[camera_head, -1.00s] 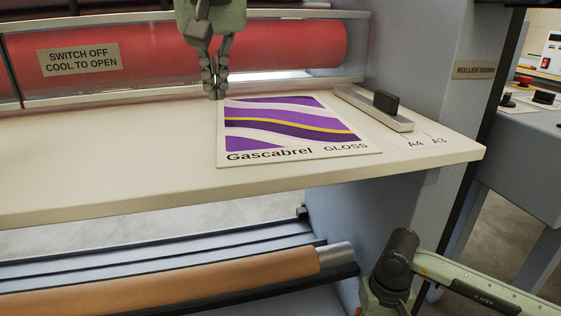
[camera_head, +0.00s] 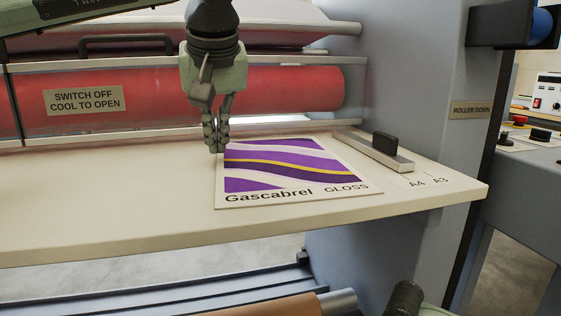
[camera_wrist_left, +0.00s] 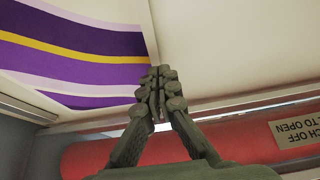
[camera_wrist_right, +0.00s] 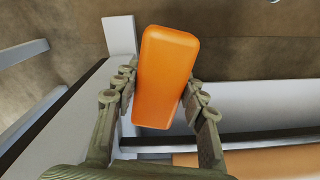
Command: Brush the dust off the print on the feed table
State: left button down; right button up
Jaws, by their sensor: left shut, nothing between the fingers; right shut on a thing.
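The print (camera_head: 290,166), a purple, white and yellow sheet reading "Gascabrel GLOSS", lies flat on the cream feed table (camera_head: 100,200). I cannot make out dust on it. My left gripper (camera_head: 217,149) is shut and empty, pointing down at the print's far left corner; I cannot tell whether it touches. In the left wrist view its fingertips (camera_wrist_left: 157,88) show beside the print's edge (camera_wrist_left: 80,48). My right gripper (camera_wrist_right: 160,95) is shut on an orange block (camera_wrist_right: 165,75), perhaps the brush's handle; no bristles show.
A red roller (camera_head: 290,88) runs behind the feed table. A side guide with a black knob (camera_head: 384,145) stands right of the print. The machine's side wall (camera_head: 405,80) rises at right. A brown roll (camera_head: 270,306) lies below the table. The table's left part is clear.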

pick_arm(q)
jog(key=shift+f+b, duration=0.3)
jog(key=shift+f, duration=0.3)
pick_arm(e)
jog(key=shift+f, duration=0.3)
dwell(0.4)
